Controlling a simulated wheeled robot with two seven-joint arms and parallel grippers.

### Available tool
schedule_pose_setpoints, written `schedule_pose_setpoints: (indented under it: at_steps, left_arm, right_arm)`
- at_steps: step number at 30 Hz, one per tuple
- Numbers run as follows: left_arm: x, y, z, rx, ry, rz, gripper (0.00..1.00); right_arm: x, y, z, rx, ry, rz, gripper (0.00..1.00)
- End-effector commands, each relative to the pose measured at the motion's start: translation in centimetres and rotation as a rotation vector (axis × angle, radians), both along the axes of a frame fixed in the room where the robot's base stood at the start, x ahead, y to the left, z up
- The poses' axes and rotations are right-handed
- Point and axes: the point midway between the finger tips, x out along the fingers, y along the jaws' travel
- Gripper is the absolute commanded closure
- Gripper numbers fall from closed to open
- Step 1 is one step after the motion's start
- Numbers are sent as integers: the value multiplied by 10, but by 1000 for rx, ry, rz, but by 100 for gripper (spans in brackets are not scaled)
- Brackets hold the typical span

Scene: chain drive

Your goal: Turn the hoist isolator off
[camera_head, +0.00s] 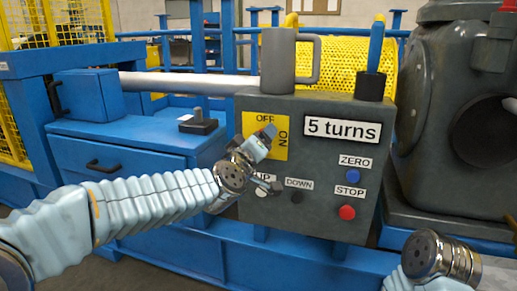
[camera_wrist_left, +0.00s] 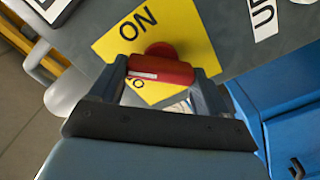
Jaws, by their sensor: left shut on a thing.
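The hoist isolator is a yellow plate (camera_head: 252,128) marked OFF at its top and ON at its right side, on the front of a grey control box. Its red handle (camera_wrist_left: 168,70) shows in the left wrist view, with a white mark on its left part. My left gripper (camera_wrist_left: 160,74) is shut on the handle, one finger at each end. The ON label on the plate (camera_wrist_left: 185,30) is clear there, while the other label is mostly covered by the handle. In the head view my gripper hides most of the handle. My right gripper is out of view.
The box carries a "5 turns" sign (camera_head: 342,128), a blue ZERO button (camera_head: 353,174), a red STOP button (camera_head: 347,212) and a black DOWN button (camera_head: 296,197). A grey mug-like part (camera_head: 277,60) and a blue lever (camera_head: 376,45) stand on top. A blue cabinet (camera_head: 120,165) is left.

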Motion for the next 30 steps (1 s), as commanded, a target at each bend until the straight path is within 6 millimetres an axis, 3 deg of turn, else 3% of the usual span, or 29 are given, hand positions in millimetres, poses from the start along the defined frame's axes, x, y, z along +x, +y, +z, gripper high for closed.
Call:
schedule_pose_setpoints:
  at_steps: [18, 30]
  left_arm:
    - [1, 3, -2, -529, 165, 3, 54]
    - [1, 3, -1, -713, 225, 3, 54]
  right_arm:
    - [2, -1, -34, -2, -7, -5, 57]
    - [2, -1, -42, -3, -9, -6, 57]
